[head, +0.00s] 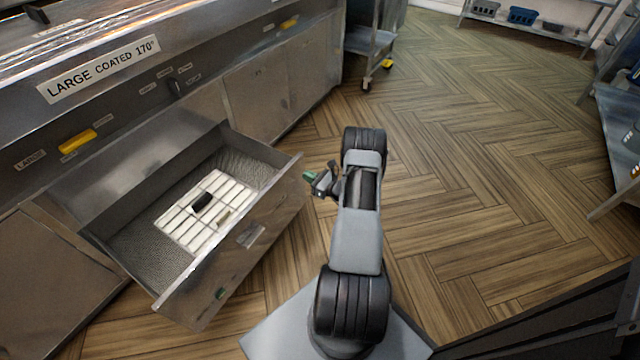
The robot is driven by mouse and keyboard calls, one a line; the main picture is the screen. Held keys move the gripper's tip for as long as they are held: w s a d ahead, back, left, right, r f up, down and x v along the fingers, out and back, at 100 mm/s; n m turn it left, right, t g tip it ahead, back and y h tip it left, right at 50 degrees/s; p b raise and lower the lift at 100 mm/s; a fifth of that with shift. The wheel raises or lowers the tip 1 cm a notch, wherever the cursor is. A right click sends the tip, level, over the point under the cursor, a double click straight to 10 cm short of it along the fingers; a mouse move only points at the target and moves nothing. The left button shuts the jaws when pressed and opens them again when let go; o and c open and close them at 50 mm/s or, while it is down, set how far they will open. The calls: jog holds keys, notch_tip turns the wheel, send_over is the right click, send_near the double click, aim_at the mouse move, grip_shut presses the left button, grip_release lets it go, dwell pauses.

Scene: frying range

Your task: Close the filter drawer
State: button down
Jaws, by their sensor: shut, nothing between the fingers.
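The filter drawer (237,245) is a metal drawer pulled well out of the range front, at the lower left of the head view. A white gridded insert (222,185) with a dark piece on it lies on the mesh bottom inside. A small plate or handle (250,235) shows on the drawer front. My gripper (312,178) is shut and empty. In the picture it sits just right of the drawer front's far corner, and I cannot tell whether it touches.
The range (130,75) with a label and yellow handles stands at the left. A wheeled metal cart (370,42) stands at the back. A metal shelf (530,32) with bins is at the far right. The wood floor (480,170) to the right is clear.

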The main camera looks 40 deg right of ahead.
aim_at(292, 168)
jog(key=shift+b+x, duration=0.6)
jog(key=shift+x, duration=1.95)
